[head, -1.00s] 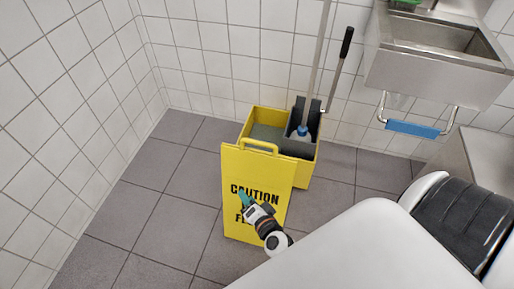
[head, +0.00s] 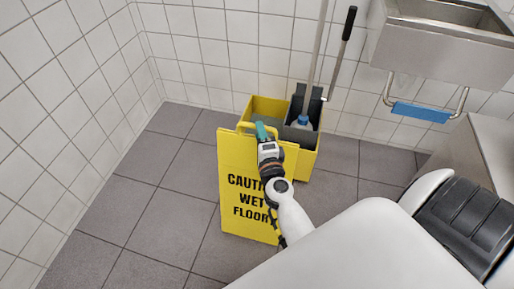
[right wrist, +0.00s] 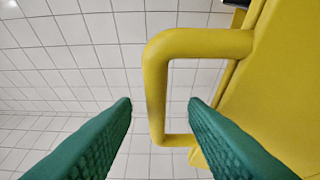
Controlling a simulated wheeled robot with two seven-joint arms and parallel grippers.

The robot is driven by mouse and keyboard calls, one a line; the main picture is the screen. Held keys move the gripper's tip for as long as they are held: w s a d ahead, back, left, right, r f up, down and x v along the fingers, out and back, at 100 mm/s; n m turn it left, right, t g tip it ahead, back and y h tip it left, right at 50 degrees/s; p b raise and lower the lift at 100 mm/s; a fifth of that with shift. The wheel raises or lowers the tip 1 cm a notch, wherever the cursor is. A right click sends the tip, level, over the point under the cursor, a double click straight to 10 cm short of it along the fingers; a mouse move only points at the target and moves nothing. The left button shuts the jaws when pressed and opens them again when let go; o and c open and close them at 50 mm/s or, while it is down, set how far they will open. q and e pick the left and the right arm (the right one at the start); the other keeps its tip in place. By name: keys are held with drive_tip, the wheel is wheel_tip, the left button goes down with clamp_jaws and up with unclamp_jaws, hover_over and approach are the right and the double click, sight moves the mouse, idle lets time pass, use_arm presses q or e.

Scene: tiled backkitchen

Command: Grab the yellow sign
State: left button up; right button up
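The yellow sign (head: 236,190), marked "CAUTION WET FLOOR", stands on the floor in the middle of the head view. Its handle loop (head: 242,128) is at its top edge, partly hidden by my right gripper (head: 262,131). In the right wrist view, the green fingers of my right gripper (right wrist: 160,103) are spread apart. The outer bar of the yellow handle (right wrist: 156,95) shows between the fingertips, not visibly gripped. The sign's panel (right wrist: 275,85) fills the right side there. My left gripper is not in view.
A yellow mop bucket (head: 262,106) with a mop and a black-handled tool (head: 345,40) stands just behind the sign. A steel sink (head: 440,45) with a blue-covered bar (head: 420,112) is at the right. Tiled floor (head: 150,190) left of the sign is clear.

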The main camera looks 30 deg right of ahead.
drive_tip(key=x, duration=0.5)
drive_tip(key=shift+w+a, duration=0.15)
drive_tip(key=shift+r, duration=0.1)
drive_tip(key=shift+c, duration=0.6)
clamp_jaws()
idle(0.4)
